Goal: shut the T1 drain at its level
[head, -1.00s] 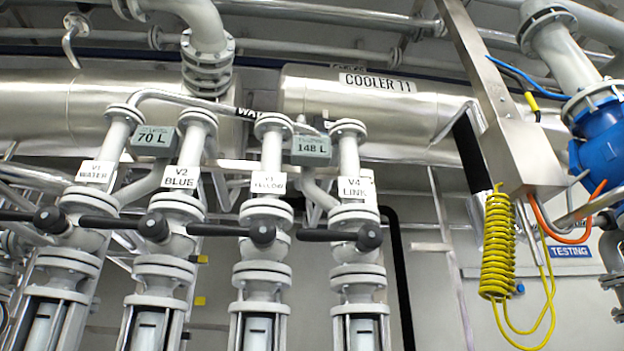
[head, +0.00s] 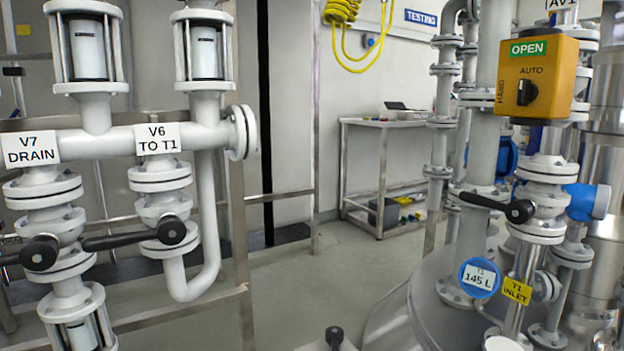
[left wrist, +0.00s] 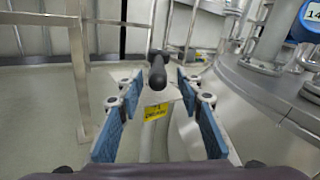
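The T1 level gauge (head: 480,278) is a round blue dial in the head view and reads 145 L. Part of it shows in the left wrist view (left wrist: 311,16). A black-knobbed valve handle (left wrist: 157,76) stands between the fingers of my left gripper (left wrist: 160,86), which is open with its blue pads apart on either side. A yellow tag (left wrist: 156,110) by the handle seems to read T1, with its second line too small to be sure. A black knob (head: 334,335) also shows at the bottom of the head view. My right gripper is not in view.
The T1 tank (head: 410,310) stands at lower right, with the T1 INLET tag (head: 517,291) and a yellow OPEN/AUTO box (head: 537,76) above. V7 DRAIN (head: 30,149) and V6 TO T1 (head: 157,139) are at left. Floor is clear before the workbench (head: 385,125).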

